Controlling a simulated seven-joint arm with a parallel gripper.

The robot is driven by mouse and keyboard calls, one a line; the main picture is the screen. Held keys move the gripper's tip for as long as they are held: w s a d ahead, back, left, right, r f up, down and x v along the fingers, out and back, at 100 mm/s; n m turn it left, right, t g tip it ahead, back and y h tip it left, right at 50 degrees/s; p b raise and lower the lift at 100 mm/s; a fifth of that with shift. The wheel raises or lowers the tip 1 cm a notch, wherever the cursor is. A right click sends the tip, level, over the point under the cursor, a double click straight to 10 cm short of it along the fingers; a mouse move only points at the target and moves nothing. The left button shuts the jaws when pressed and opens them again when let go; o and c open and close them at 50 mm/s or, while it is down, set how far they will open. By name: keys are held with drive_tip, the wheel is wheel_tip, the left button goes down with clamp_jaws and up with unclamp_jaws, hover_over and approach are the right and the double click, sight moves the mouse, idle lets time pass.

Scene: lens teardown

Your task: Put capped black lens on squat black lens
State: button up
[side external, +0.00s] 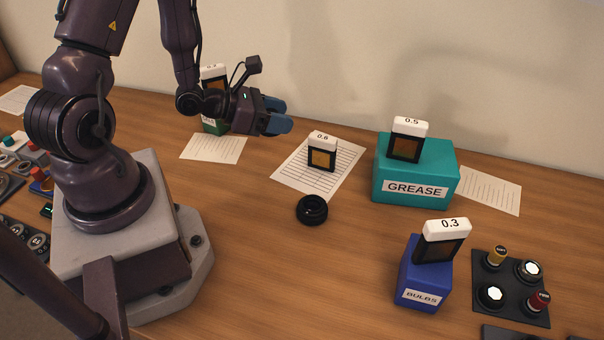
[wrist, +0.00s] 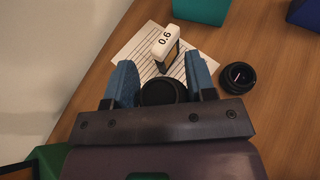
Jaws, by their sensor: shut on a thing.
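My gripper (side external: 278,115) is raised above the back of the table, left of the lined sheet. In the wrist view its blue fingers (wrist: 162,80) are shut on the capped black lens (wrist: 158,93), which shows a plain dark round face between them. The held lens is hidden in the side view. The squat black lens (side external: 312,210) stands alone on the wood, in front of the lined sheet. In the wrist view the squat lens (wrist: 238,77) is apart from my gripper, to the right, with a purple glint in its glass.
A 0.6 box (side external: 322,153) stands on the lined sheet (side external: 290,172) behind the squat lens. A teal GREASE box (side external: 380,178) and blue BULBS box (side external: 424,284) are to the right, each topped by a labelled box. Wood around the squat lens is clear.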

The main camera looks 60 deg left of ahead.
sight(320, 205)
drive_tip(key=d+f+m+g+h, duration=0.1)
drive_tip(key=d+m+h, duration=0.1)
drive_tip(key=d, duration=0.3)
drive_tip(key=w+d+f+m+g+h, duration=0.1)
drive_tip(key=d+m+h, duration=0.1)
drive_tip(key=d, duration=0.3)
drive_tip(key=d+f+m+g+h, duration=0.1)
drive_tip(key=d+f+m+h, duration=0.1)
drive_tip(key=d, duration=0.3)
drive_tip(key=shift+w+m+g, duration=0.3)
drive_tip(key=shift+g, duration=0.1)
drive_tip(key=shift+h, duration=0.3)
drive_tip(key=shift+a+f, duration=0.1)
drive_tip(key=shift+f, duration=2.35)
drive_tip(key=shift+f, duration=0.1)
drive_tip(key=o, duration=1)
drive_tip(key=shift+c, duration=0.2)
